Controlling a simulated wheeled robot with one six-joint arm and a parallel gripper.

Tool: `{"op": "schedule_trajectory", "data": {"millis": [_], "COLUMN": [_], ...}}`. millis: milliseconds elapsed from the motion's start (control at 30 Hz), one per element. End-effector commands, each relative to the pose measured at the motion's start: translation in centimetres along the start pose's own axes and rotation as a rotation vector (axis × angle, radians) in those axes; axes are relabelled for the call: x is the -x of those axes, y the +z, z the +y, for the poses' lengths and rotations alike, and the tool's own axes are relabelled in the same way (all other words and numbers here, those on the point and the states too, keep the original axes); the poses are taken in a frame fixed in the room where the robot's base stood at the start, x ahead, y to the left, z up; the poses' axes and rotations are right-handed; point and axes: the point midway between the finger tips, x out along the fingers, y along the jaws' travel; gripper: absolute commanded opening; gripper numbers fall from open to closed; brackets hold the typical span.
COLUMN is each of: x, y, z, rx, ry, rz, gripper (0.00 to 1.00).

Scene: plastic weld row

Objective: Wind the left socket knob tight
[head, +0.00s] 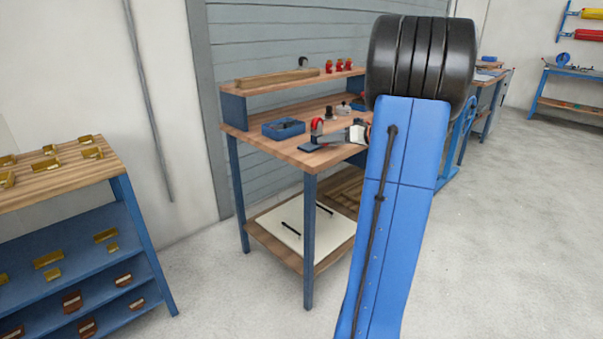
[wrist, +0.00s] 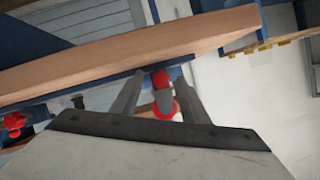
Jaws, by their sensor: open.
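In the head view, a red knob (head: 316,126) stands upright on a dark low fixture near the front left corner of the workbench. My gripper (head: 340,136) is just to its right, small and partly merged with the fixture. The wrist view appears upside down. There my gripper (wrist: 157,98) is open, with its two grey fingers apart. Red parts and a grey piece (wrist: 163,100) show between the fingers. I cannot tell whether the fingers touch them. A second red knob (wrist: 14,121) shows at the left edge of the wrist view. My arm hides the bench's right part.
A rack with brass parts (head: 60,185) stands at left. Floor between them is clear.

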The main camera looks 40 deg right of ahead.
Motion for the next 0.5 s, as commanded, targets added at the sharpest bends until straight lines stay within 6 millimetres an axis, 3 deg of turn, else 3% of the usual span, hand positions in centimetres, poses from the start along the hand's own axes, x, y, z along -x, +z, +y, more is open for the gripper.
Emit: {"op": "schedule_trajectory", "data": {"millis": [300,500], "x": [0.0,3.1], "y": [0.0,0.0], "z": [-0.5,-0.6], "rx": [0.255,0.253], "ry": [0.104,0.107], "rz": [0.0,0.002], "gripper": [0.41,0.41]}}
